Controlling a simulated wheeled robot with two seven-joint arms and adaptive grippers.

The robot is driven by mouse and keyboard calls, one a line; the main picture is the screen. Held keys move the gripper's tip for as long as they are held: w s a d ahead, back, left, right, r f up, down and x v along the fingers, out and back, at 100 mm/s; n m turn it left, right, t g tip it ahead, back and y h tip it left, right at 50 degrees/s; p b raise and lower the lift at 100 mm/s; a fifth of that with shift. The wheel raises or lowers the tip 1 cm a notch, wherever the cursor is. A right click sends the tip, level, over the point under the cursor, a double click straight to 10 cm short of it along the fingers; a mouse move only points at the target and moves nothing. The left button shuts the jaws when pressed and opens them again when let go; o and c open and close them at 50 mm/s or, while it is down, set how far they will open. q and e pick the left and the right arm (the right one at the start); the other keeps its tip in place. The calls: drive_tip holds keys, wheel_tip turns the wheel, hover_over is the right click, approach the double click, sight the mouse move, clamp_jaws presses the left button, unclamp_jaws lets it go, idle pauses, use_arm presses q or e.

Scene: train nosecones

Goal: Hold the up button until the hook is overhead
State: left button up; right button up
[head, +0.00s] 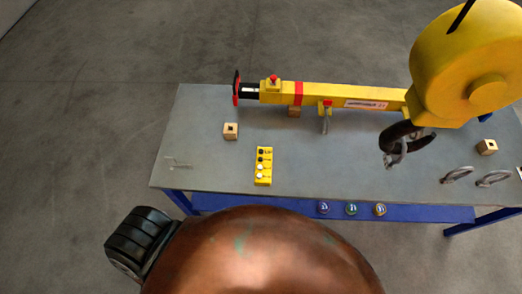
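A small yellow control box (263,180) lies on the left half of the grey table. It has a column of dark and pale round buttons. The labels are too small to read, so I cannot tell which is the up button. A dark hook (393,157) shows below the large yellow rounded housing (450,70) at the upper right. A smaller grey hook-like piece (324,126) shows below a yellow beam (340,94). Neither of my grippers is in view, and nothing of mine touches the control box.
The grey table (210,175) carries small wooden blocks (231,131) and metal rings (457,175) at the right. A red button (273,78) sits on the beam's left end. Several small round items (351,209) lie on the blue lower shelf. The tabletop around the control box is clear.

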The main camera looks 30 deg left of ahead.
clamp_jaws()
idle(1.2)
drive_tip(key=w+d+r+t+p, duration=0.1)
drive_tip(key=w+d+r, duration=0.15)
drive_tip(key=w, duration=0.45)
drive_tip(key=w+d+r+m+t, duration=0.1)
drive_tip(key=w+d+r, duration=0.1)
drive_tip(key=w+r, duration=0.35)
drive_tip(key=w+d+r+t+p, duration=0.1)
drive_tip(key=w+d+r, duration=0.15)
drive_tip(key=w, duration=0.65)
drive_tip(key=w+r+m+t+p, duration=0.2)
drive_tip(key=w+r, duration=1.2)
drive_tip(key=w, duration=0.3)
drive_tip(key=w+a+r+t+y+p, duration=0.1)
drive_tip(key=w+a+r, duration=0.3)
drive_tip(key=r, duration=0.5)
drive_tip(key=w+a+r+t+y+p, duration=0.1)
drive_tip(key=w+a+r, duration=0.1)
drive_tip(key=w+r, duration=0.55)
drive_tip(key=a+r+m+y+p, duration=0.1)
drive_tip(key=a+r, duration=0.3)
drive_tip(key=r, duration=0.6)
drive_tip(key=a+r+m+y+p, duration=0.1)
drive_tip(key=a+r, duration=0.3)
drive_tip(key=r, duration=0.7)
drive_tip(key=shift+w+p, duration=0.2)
drive_tip(key=shift+p, duration=0.55)
